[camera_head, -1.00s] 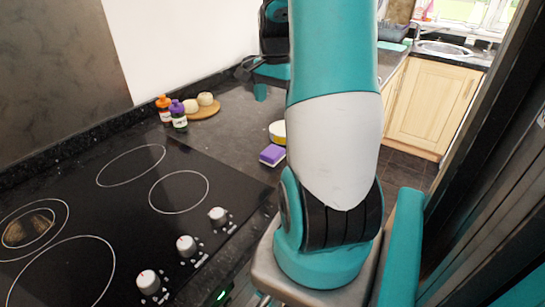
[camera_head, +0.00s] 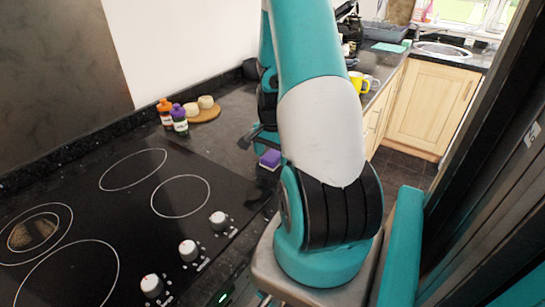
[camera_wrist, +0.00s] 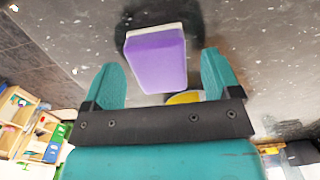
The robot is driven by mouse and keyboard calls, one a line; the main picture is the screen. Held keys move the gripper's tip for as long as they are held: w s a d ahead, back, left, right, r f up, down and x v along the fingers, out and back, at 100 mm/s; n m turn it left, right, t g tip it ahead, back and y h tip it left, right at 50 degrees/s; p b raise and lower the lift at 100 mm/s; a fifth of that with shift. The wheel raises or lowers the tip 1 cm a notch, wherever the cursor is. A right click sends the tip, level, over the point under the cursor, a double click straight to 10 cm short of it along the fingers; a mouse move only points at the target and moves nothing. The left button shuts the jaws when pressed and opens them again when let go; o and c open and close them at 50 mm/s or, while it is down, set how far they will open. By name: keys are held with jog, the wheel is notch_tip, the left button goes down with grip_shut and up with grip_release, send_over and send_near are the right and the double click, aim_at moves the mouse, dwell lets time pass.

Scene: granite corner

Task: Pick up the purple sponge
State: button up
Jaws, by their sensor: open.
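The purple sponge (camera_head: 270,158) lies on the dark counter just right of the hob, partly hidden by my arm in the head view. In the wrist view the sponge (camera_wrist: 156,60), purple with a pale layer, appears between my two teal fingers. My gripper (camera_wrist: 162,68) is open and empty, with a finger on each side of the sponge and visible gaps.
A black hob (camera_head: 110,220) with several knobs fills the left. A yellow mug (camera_head: 357,82) is farther right.

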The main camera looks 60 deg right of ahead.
aim_at(272, 155)
jog(key=shift+f, duration=0.5)
jog(key=c, duration=1.1)
jog(key=shift+r, duration=0.15)
notch_tip(272, 155, up, 20)
jog(key=shift+f+b, duration=0.1)
jog(key=shift+b, duration=0.45)
